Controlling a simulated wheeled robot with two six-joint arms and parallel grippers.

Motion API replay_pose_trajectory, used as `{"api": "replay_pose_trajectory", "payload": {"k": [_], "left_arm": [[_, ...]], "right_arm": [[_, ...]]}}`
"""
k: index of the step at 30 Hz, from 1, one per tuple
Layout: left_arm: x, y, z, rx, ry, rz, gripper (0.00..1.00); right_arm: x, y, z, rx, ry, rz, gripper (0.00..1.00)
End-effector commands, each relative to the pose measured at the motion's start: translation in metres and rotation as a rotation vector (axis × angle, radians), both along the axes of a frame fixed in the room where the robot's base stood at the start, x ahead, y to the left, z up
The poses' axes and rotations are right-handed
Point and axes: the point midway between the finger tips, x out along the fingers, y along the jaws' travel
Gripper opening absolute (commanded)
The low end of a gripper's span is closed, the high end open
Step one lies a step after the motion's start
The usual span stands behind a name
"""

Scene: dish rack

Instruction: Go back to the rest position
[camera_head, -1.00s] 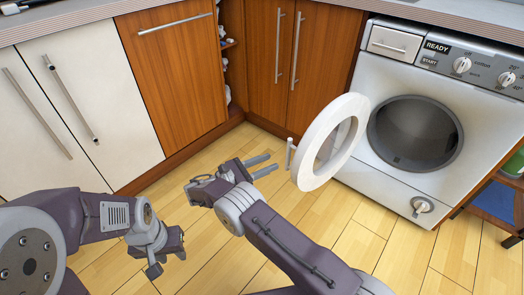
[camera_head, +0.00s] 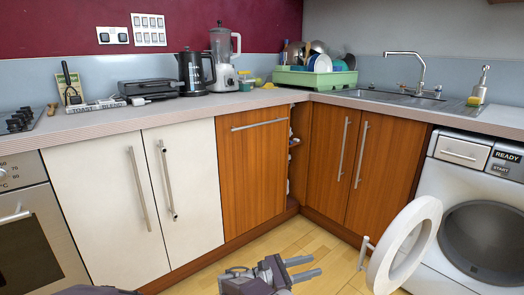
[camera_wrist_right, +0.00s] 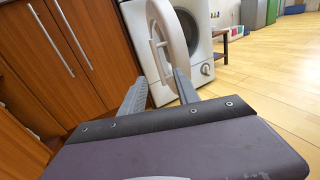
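My right gripper (camera_head: 317,267) shows at the bottom of the head view, in front of the wooden cabinets and left of the open washer door. Its two fingers are apart with nothing between them; the right wrist view also shows the open gripper (camera_wrist_right: 159,80). The round white washer door (camera_head: 405,245) stands open, with its handle (camera_head: 362,252) towards the gripper's side. In the head view the fingers are apart from this handle. My left gripper is out of view; only a sliver of my purple arm shows at the bottom left.
The washing machine (camera_head: 465,190) stands at the right. The counter (camera_head: 245,102) carries a green dish rack (camera_head: 316,79), a black kettle (camera_head: 194,72), a blender (camera_head: 222,60) and a sink (camera_head: 400,97). White and wooden cabinets are shut below. Clear wooden floor (camera_wrist_right: 270,75) extends right of the washer.

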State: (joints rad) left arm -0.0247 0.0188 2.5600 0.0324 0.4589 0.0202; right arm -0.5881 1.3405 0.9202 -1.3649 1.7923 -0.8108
Motion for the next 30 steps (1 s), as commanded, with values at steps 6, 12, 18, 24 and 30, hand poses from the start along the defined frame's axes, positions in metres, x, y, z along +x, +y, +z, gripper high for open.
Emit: {"api": "replay_pose_trajectory", "payload": {"k": [6,12,18,24,30], "left_arm": [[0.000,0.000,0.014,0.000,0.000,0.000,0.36],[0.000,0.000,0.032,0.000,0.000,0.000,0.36],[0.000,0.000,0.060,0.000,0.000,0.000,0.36],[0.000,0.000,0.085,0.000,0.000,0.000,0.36],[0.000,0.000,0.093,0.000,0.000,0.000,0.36]], "right_arm": [[0.007,-0.029,0.059,0.046,-0.073,-0.066,0.38],[-0.009,-0.082,0.125,0.120,-0.099,-0.189,0.38],[-0.070,-0.152,0.168,0.392,-0.102,-0.361,0.38],[-0.187,-0.157,0.138,0.912,-0.278,-0.629,0.38],[-0.260,-0.097,0.089,1.282,-0.566,-0.943,0.38]]}}
